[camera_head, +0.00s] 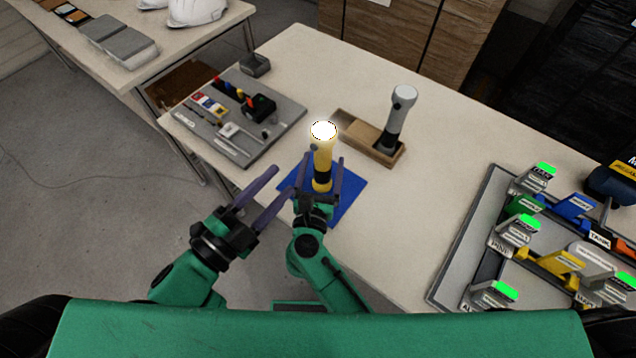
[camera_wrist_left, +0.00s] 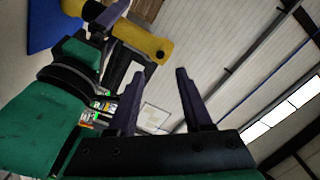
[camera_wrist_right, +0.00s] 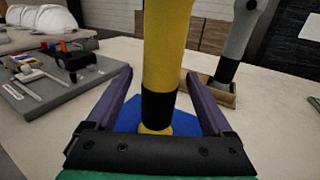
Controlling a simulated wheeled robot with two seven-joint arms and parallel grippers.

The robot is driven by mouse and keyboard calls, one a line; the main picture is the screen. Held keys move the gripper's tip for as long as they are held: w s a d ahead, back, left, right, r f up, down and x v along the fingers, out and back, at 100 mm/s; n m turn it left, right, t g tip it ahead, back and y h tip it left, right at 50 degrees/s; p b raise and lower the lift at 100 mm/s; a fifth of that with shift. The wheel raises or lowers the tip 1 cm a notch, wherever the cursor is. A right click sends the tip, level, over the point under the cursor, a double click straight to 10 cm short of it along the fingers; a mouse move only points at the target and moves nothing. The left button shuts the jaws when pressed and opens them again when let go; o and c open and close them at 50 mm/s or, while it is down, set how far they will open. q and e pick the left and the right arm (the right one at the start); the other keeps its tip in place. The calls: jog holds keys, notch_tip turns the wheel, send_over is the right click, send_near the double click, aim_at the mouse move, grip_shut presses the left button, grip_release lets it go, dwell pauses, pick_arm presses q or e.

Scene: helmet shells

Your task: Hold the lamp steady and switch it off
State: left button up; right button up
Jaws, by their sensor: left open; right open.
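The lamp is a yellow torch with a black band (camera_head: 321,168), standing upright on a blue mat (camera_head: 353,192), its white top glowing. It fills the middle of the right wrist view (camera_wrist_right: 164,50) and lies sideways across the left wrist view (camera_wrist_left: 143,40). My right gripper (camera_head: 326,156) is open, with a finger on each side of the lamp's body; a gap shows at the left finger, and I cannot tell whether the right one touches. My left gripper (camera_head: 284,181) is open and empty, left of the lamp and apart from it.
A grey torch (camera_head: 397,120) stands in a wooden tray (camera_head: 352,128) behind and right of the lamp. A grey tray of small tools (camera_head: 280,128) lies to the left. A board with labelled clamp-like items (camera_head: 462,250) is at the right. Bare table lies between mat and board.

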jog(key=shift+w, duration=0.2)
jog(key=c, duration=1.3)
pick_arm(q)
jog(key=shift+c, duration=0.3)
pick_arm(e)
grip_shut()
pick_arm(q)
grip_shut()
